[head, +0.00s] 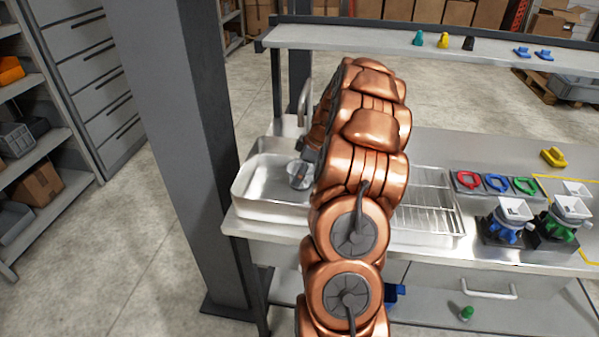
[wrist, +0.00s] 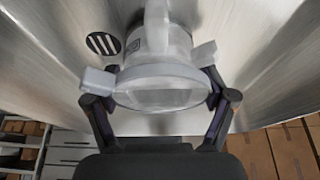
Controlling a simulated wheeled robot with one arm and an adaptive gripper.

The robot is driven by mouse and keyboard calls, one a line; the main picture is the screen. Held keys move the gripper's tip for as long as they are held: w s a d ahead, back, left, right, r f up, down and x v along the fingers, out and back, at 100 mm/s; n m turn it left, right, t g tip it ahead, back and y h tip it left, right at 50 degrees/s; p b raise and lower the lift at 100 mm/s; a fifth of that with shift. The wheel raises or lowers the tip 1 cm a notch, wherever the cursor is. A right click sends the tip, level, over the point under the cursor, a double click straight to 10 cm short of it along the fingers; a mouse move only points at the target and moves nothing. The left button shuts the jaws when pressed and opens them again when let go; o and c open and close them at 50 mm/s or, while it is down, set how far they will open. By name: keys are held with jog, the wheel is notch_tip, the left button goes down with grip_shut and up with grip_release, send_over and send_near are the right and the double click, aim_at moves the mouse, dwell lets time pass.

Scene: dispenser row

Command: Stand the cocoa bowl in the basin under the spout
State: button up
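The pale, translucent cocoa bowl (wrist: 162,88) has side tabs and sits between the two dark fingers of my gripper (wrist: 160,101) in the wrist view. The fingers touch both sides of it. In the head view the bowl (head: 298,169) shows small, left of my copper arm, over the right part of the metal basin (head: 243,192). I cannot tell whether it touches the basin floor. The grey spout (head: 306,100) rises at the basin's back edge, just behind the bowl. My arm hides the basin's right side and most of my gripper.
A dark slotted drain (wrist: 103,43) shows in the metal near the bowl. A wire rack (head: 425,215) is right of my arm. Coloured rings (head: 497,183) and two dispensers (head: 512,215) stand farther right. A grey pillar (head: 185,130) is close on the left.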

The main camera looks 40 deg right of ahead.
jog(key=shift+o, duration=1.2)
jog(key=shift+r, duration=0.1)
jog(key=shift+r+p, duration=0.15)
jog(key=shift+p, duration=0.15)
jog(key=shift+s+d+r+b, duration=0.15)
jog(key=shift+r+b, duration=0.1)
jog(key=shift+b, duration=0.2)
jog(key=b+v, duration=0.3)
jog(key=v, duration=0.7)
jog(key=shift+r+b, duration=0.1)
jog(key=shift+b, duration=0.25)
jog(key=shift+s+r, duration=0.2)
jog(key=shift+r, duration=0.25)
